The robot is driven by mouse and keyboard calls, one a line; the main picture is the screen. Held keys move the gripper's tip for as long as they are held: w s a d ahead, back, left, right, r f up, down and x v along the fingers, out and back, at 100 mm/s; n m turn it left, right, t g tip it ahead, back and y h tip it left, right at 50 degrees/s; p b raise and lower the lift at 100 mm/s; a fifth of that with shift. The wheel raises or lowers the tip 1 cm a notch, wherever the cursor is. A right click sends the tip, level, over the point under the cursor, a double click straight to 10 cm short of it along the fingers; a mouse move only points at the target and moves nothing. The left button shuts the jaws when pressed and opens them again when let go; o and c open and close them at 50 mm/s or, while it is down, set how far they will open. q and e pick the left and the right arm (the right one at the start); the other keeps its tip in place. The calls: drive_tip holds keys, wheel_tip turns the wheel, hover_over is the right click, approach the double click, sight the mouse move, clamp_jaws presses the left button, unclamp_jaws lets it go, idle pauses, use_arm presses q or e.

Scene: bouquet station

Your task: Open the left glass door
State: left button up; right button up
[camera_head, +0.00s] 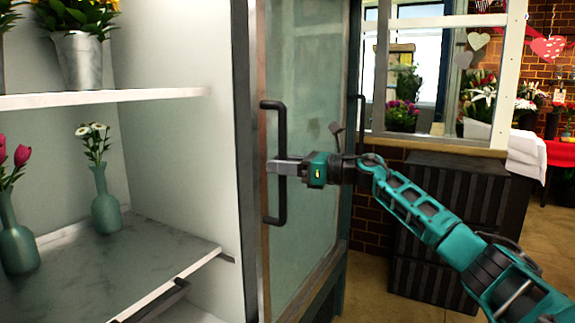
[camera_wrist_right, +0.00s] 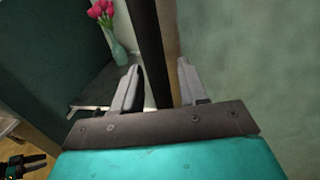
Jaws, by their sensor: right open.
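A pale green glass door panel (camera_head: 312,110) stands right of the open-fronted shelf space in the head view. A dark vertical bar handle (camera_head: 280,130) is fixed near the panel's left edge. My right gripper (camera_head: 275,167) is at the handle's middle, its arm coming from the lower right. In the right wrist view, the open fingers (camera_wrist_right: 157,88) stand either side of the dark bar (camera_wrist_right: 152,50), with room showing beside it. Whether a finger touches the bar cannot be told. The glass (camera_wrist_right: 245,60) is right of the bar there.
White and grey shelves (camera_head: 140,97) at left hold a metal flower bucket (camera_head: 80,62) and green vases (camera_head: 106,203). A second dark handle (camera_head: 361,120) shows beyond the panel. A dark ribbed cabinet (camera_head: 455,225) stands behind my right arm. Bare floor shows at lower right.

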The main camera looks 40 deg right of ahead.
drive_tip(key=b+v, duration=0.4)
drive_tip(key=v, duration=0.9)
idle(0.4)
